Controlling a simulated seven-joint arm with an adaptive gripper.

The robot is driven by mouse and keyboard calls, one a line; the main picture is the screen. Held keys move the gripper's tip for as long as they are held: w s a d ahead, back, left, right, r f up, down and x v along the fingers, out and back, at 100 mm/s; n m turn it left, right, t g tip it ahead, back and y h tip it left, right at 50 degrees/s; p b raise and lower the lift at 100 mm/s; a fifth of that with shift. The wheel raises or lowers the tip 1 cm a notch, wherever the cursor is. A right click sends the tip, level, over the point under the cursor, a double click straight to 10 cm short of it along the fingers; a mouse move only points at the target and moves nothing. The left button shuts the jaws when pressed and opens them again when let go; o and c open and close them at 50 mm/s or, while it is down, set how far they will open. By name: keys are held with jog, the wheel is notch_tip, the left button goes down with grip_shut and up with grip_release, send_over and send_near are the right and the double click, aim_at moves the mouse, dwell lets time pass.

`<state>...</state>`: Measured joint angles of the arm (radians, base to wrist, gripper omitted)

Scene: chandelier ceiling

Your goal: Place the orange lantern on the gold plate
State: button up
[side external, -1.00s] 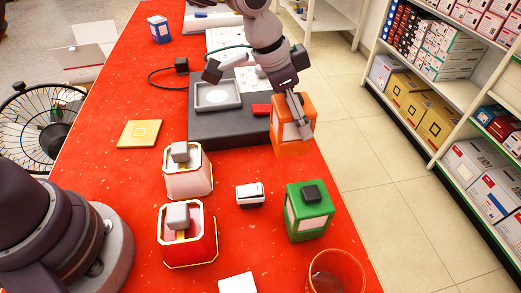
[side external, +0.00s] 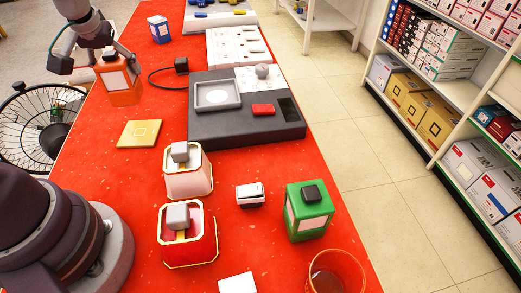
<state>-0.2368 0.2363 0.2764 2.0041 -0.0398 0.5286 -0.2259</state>
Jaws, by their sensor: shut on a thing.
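The orange lantern (side external: 122,88) has pale side panels and is in the upper left of the side external view. My gripper (side external: 108,57) is shut on its top and holds it up, over or near the left edge of the red table. The gold plate (side external: 139,134) is a flat square lying on the table, lower in the picture than the lantern and slightly right of it. The plate is bare, and the lantern is apart from it.
A green lantern (side external: 309,211), a white lantern (side external: 187,171) and a red lantern (side external: 188,237) stand on the red table (side external: 115,185). A dark grey scale (side external: 245,120) lies right of the plate. A blue box (side external: 158,30) stands behind. A black fan (side external: 40,130) is off the left edge.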

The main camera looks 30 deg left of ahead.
aim_at(109, 78)
jog(key=f, duration=0.8)
jog(key=shift+s+a, duration=0.3)
jog(key=shift+f, duration=0.15)
jog(key=o, duration=1.2)
jog(key=v, duration=1.2)
jog(key=s+d+r+m+h, duration=0.1)
jog(key=d+m, duration=0.2)
jog(key=d, duration=0.1)
jog(key=s+d+r+m+t+h, duration=0.1)
jog(key=s+d+m, duration=0.1)
jog(key=d, duration=0.2)
jog(key=s+d+r+m+t+h, duration=0.1)
jog(key=s+d+r+m, duration=0.1)
jog(key=d, duration=0.3)
jog(key=shift+m, duration=0.8)
